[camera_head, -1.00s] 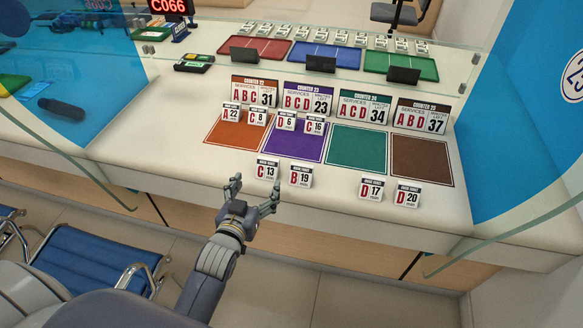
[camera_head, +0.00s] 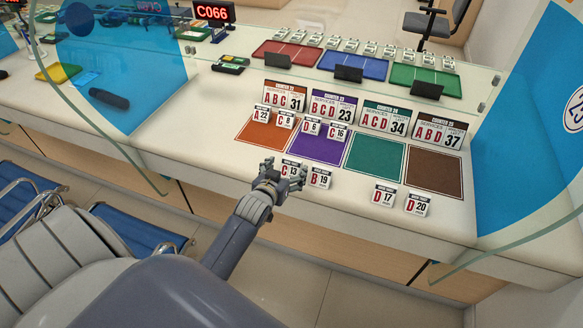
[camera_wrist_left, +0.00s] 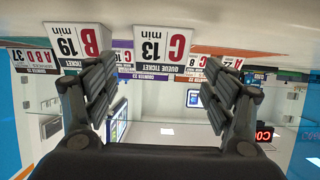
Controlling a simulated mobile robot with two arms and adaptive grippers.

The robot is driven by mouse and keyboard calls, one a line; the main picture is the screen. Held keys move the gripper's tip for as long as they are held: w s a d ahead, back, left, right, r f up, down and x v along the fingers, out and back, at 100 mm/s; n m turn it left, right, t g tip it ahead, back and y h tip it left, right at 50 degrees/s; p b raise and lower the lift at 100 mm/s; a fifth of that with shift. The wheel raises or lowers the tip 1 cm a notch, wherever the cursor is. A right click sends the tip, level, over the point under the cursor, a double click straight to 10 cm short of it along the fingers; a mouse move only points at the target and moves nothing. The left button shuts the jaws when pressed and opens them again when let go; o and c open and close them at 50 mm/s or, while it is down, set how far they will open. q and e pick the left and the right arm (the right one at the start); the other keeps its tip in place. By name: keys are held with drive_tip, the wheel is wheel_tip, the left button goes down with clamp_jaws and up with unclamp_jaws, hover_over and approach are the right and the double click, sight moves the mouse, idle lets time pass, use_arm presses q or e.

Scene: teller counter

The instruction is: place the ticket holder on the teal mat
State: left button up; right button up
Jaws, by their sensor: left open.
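The teal mat (camera_head: 375,158) lies bare on the counter, between the purple and brown mats. Small white ticket holders stand near the front edge: C 13 (camera_head: 291,169), B 19 (camera_head: 320,177), D 17 (camera_head: 383,194) and D 20 (camera_head: 417,205). My left gripper (camera_head: 284,173) is open and empty, just in front of the C 13 holder and partly covering it. In the left wrist view, upside down, the C 13 holder (camera_wrist_left: 164,46) shows between the open fingers, beyond their tips. The B 19 holder (camera_wrist_left: 76,44) shows beside it. My right gripper is out of view.
Holders A 22 (camera_head: 262,114) and C 8 (camera_head: 285,120) stand at the orange mat (camera_head: 262,134); D 6 (camera_head: 310,128) and C 16 (camera_head: 336,132) at the purple mat (camera_head: 316,149). The brown mat (camera_head: 434,172) is bare. Counter signs (camera_head: 335,106) and a glass screen stand behind.

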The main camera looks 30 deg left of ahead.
sight(291, 164)
use_arm(q)
drive_tip(key=x, duration=0.4)
drive_tip(key=shift+w+f, duration=0.1)
drive_tip(key=shift+w, duration=0.15)
drive_tip(key=shift+w+a, duration=0.1)
drive_tip(key=c, duration=0.9)
drive_tip(key=shift+c, duration=1.7)
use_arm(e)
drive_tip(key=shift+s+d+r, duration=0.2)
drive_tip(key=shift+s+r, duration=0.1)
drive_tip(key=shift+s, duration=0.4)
